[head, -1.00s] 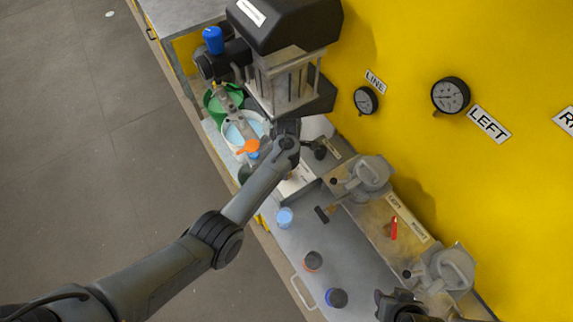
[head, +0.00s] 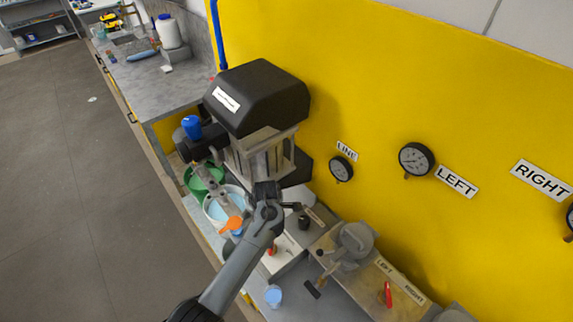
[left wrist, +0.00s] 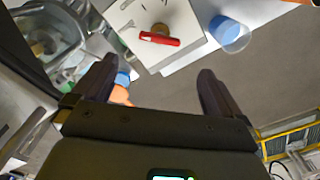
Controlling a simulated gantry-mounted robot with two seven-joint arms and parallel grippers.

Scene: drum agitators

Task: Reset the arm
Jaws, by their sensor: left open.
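My left arm rises from the bottom of the head view, its upper end in front of the mixing machine (head: 262,98). I cannot make out the left fingertips in that view. In the left wrist view my left gripper (left wrist: 155,82) is open, its two dark fingers wide apart with nothing held between them. Beyond the fingers are a white panel with a red lever (left wrist: 159,39) and a blue cup (left wrist: 229,32). An orange item (left wrist: 120,96) shows beside the left finger. My right gripper is not in view.
Below the machine stand a green bucket (head: 205,178) and a white bucket of light-blue liquid (head: 217,213). A blue cup (head: 273,295) stands on the bench. A yellow wall (head: 460,120) with gauges (head: 416,159) bounds the right. Open floor (head: 60,200) lies to the left.

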